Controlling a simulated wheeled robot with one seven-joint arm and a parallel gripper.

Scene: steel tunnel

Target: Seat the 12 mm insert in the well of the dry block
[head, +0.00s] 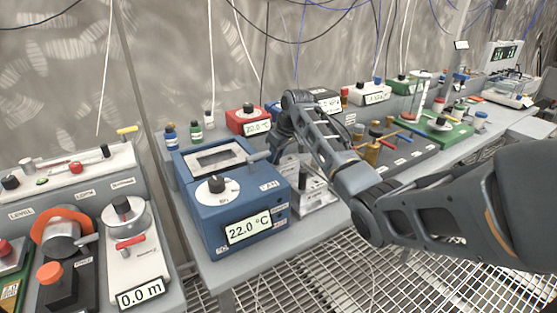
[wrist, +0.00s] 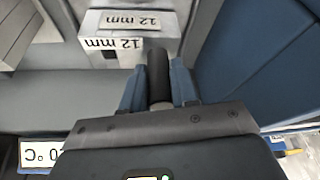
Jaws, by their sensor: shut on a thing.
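The dry block (head: 228,195) is a blue box at the left centre in the head view, reading 22.0 °C, with a rectangular opening (head: 214,158) in its top. Its blue wall (wrist: 275,55) fills the right of the wrist view. My gripper (head: 284,150) is just right of the dry block; its fingertips are hard to make out there. In the wrist view my gripper (wrist: 158,88) is shut on a dark upright handle (wrist: 157,66), apparently that of the 12 mm insert (wrist: 128,22), a grey block labelled "12 mm". Whether the insert is clear of its support cannot be told.
A pale stand (head: 315,196) is right of the dry block, partly behind my arm. A red unit (head: 248,121) and small bottles (head: 196,131) stand behind. A grey console (head: 135,245) is at left. A dark tray of brass parts (head: 385,150) lies right.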

